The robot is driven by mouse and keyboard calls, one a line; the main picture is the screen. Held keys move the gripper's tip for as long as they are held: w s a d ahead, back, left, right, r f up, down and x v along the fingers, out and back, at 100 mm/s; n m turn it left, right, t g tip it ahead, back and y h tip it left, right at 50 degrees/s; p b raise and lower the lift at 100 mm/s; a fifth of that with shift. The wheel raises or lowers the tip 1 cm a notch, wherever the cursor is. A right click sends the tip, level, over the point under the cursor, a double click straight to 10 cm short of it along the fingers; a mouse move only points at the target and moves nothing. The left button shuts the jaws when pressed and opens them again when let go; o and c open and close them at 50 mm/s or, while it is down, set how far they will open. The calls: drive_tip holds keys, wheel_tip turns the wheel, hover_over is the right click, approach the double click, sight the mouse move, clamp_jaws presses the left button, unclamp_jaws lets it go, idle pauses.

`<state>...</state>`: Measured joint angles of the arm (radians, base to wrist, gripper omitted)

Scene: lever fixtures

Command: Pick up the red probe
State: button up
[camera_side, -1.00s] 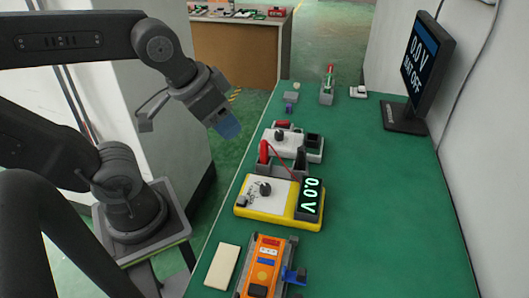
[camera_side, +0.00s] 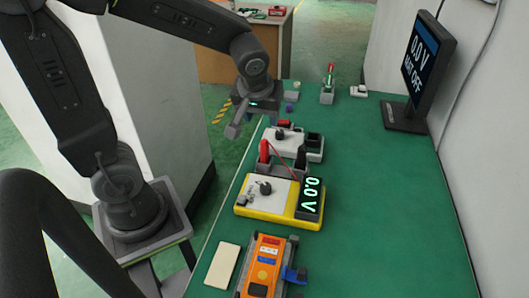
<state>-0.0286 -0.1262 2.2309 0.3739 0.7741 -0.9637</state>
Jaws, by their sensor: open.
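The red probe (camera_side: 264,151) stands upright in a grey holder (camera_side: 284,169) behind the yellow multimeter (camera_side: 280,203). A thin red lead runs from it toward the meter. A black probe (camera_side: 301,158) stands at the right end of the same holder. The meter display reads 0.0 V. My gripper (camera_side: 235,127) hangs above and left of the red probe, near the table's left edge. It is open and empty, apart from the probe.
A white device (camera_side: 290,143) with a dark knob sits just behind the holder. An orange device (camera_side: 264,264) and a pale block (camera_side: 222,266) lie at the front. A monitor (camera_side: 421,62) stands at the back right. The table's right side (camera_side: 392,210) is clear.

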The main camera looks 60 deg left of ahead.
sight(265, 140)
drive_tip(key=x, duration=0.9)
drive_tip(key=shift+a, duration=0.1)
drive_tip(key=x, duration=0.4)
drive_tip(key=shift+s+f, duration=0.1)
drive_tip(key=shift+s, duration=0.1)
drive_tip(key=shift+w+a+f, duration=0.2)
drive_tip(key=shift+f, duration=0.3)
drive_tip(key=shift+c, duration=0.2)
clamp_jaws()
drive_tip(key=shift+r, duration=0.15)
